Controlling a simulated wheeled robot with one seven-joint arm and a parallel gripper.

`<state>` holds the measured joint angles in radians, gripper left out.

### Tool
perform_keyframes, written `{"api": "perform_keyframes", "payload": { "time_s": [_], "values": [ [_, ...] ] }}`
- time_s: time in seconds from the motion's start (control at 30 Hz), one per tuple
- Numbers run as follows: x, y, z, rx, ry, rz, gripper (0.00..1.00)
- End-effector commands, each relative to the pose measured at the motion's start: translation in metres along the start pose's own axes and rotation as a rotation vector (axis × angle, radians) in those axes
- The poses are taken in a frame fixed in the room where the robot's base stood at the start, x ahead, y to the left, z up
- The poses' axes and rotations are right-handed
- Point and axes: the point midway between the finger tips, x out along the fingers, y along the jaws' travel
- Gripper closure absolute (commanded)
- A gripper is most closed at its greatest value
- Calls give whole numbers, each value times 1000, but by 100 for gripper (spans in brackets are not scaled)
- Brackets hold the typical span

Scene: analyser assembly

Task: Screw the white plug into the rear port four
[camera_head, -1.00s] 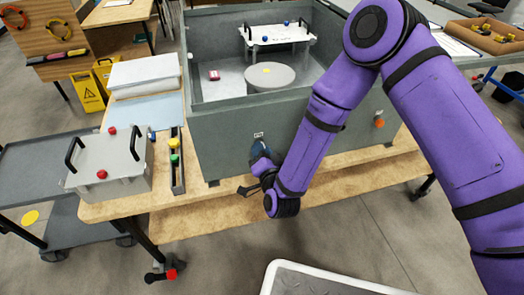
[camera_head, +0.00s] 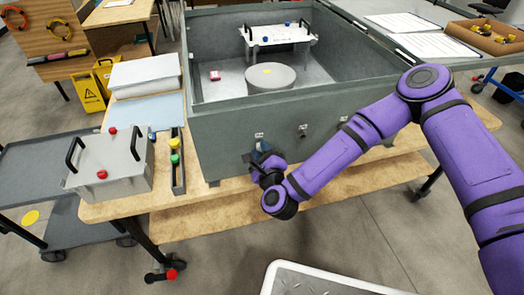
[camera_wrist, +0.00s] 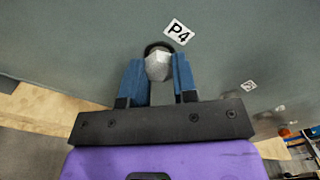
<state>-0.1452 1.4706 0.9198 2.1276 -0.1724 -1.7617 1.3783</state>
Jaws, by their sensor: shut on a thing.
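The white plug (camera_wrist: 158,67) shows as a pale faceted head in the wrist view, between the two blue fingers of my gripper (camera_wrist: 159,82). My gripper is shut on it. The plug sits in front of a dark round port ring (camera_wrist: 157,46), directly below the P4 label (camera_wrist: 179,32) on the grey wall. How deep the plug sits in the port is hidden behind its head.
More ports (camera_head: 303,130) line the wall to the right. A grey lidded box (camera_head: 110,165) with black handles and a narrow tray (camera_head: 178,178) of coloured plugs stand left of the housing. Inside it are a round drum (camera_head: 270,78) and a white raised plate (camera_head: 277,34).

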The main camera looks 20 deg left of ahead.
Motion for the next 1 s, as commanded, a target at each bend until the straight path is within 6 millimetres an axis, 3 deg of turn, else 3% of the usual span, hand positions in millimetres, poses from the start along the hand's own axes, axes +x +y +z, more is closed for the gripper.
{"api": "perform_keyframes", "payload": {
  "time_s": [0.4,0.87,1.0],
  "values": [
    [0,0,0,473,9,1,100],
    [0,0,0,552,9,1,100],
    [0,0,-1,681,15,1,100]
  ]
}}
